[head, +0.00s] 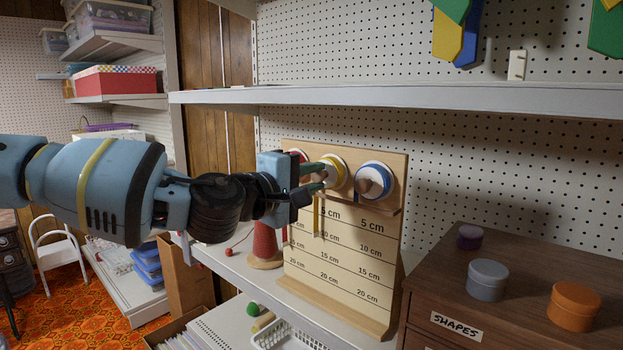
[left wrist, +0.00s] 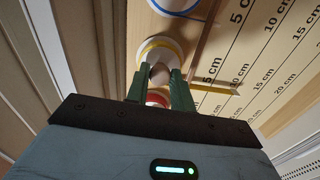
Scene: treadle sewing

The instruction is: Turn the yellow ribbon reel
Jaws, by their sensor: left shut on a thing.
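The yellow ribbon reel (head: 340,170) is the middle of three reels on an upright wooden board (head: 340,262) marked in centimetres. In the left wrist view the yellow-rimmed reel (left wrist: 146,46) sits just beyond my fingertips. My left gripper (head: 322,178) reaches in from the left; in the wrist view its two green fingers (left wrist: 159,80) are closed on the reel's central knob. A yellow ribbon (head: 316,215) hangs below the reel, its end near the 5 and 10 cm labels. My right gripper is in neither view.
A blue-rimmed reel (head: 373,180) is close on the right, and a red one (head: 297,154) is partly hidden on the left. A shelf (head: 400,96) runs above the board. A red thread cone (head: 265,246) stands left; a brown cabinet (head: 530,265) stands right.

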